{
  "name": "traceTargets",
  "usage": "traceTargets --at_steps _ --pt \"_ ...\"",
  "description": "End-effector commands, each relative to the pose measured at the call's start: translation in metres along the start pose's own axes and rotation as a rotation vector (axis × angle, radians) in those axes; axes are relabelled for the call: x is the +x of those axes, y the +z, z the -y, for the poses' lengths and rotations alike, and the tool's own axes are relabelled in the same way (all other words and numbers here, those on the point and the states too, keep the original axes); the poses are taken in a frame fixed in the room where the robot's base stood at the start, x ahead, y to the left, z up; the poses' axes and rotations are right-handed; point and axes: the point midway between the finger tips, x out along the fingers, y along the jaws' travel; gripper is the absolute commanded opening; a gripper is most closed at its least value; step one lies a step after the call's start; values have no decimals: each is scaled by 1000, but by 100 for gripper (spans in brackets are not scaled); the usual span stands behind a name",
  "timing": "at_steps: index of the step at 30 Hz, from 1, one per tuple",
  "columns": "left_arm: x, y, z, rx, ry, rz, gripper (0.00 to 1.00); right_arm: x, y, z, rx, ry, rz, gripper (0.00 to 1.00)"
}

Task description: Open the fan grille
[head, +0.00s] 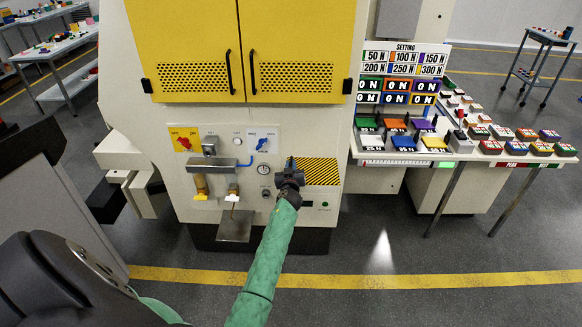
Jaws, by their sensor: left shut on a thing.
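A panel with yellow and black diagonal stripes (322,172), which looks like the fan grille, sits low on the front of the cream machine. It appears flush with the machine front. My left gripper (291,164) is at the left edge of this panel. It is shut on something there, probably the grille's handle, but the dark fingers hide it. My right gripper is not in view.
Left of the gripper are a gauge (263,169), taps over a small tray (236,225) and dials. Yellow cabinet doors (195,40) with black handles are above. A bench with colored switches (404,142) stands to the right. The floor in front is clear.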

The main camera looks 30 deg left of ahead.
Motion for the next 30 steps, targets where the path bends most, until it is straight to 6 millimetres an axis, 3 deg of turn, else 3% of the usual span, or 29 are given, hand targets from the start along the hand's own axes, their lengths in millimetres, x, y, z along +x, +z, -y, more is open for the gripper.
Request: traceTargets --at_steps 10,17,30 --pt "0 -10 -6 43 1 0 0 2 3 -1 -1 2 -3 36" --pt "0 -36 -20 181 2 -2 0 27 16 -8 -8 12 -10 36" --pt "0 -88 -76 589 3 -1 0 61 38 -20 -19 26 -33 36"
